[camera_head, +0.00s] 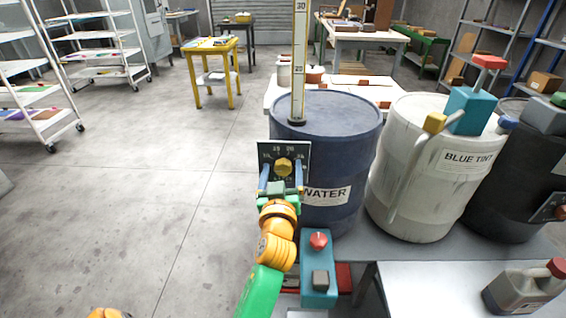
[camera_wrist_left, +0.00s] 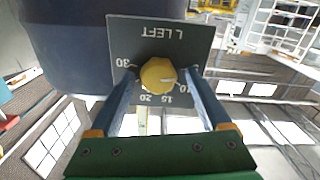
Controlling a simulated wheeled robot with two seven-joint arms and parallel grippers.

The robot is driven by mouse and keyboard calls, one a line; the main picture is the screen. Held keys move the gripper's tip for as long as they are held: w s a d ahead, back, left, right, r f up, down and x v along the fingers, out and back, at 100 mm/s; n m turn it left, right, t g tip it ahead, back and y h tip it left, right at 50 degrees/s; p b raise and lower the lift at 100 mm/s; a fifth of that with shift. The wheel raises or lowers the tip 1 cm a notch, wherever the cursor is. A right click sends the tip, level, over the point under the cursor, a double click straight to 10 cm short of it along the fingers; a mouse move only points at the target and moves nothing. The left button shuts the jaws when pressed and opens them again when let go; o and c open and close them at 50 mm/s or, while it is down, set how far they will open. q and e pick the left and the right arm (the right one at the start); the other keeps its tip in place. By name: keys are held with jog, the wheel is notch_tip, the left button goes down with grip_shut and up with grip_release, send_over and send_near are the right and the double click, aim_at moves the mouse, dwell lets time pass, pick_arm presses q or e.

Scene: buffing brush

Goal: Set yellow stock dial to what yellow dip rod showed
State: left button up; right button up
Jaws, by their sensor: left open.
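The yellow dial knob (camera_head: 284,166) sits on a dark numbered plate (camera_head: 265,150) on the front of the blue WATER drum (camera_head: 345,150). My left gripper (camera_head: 281,176) is open, with one finger on each side of the knob. In the left wrist view the knob (camera_wrist_left: 158,75) lies between the two blue fingers; I cannot tell whether they touch it. The plate appears upside down there, with "LEFT" and numbers from 10 to 30. The knob's exact setting is unclear. A yellow dip rod (camera_head: 300,60) stands upright on the drum's top, marked 25 and 30 higher up.
A white BLUE TINT drum (camera_head: 415,150) with a bent pipe and a dark drum (camera_head: 510,190) stand to the right. A teal box with a red knob (camera_head: 318,240) is close to my left arm's right side. A jug (camera_head: 525,288) sits front right.

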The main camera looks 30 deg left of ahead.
pick_arm(q)
jog(key=shift+s+d, duration=0.1)
jog(key=shift+c, duration=0.9)
jog(key=shift+d, duration=0.1)
grip_shut()
pick_arm(e)
jog(key=shift+s+d, duration=0.35)
jog(key=shift+d, duration=0.15)
pick_arm(q)
jog(key=shift+m, duration=0.4)
pick_arm(e)
jog(key=shift+r, duration=0.15)
pick_arm(q)
jog(key=m+p, duration=0.1)
jog(key=m, duration=0.2)
jog(key=shift+p, duration=0.4)
jog(key=shift+f+m+p, duration=0.1)
jog(key=shift+m+p, duration=0.4)
jog(key=shift+m, duration=1.5)
pick_arm(e)
jog(key=shift+a+r, duration=0.15)
jog(key=shift+r, duration=1.1)
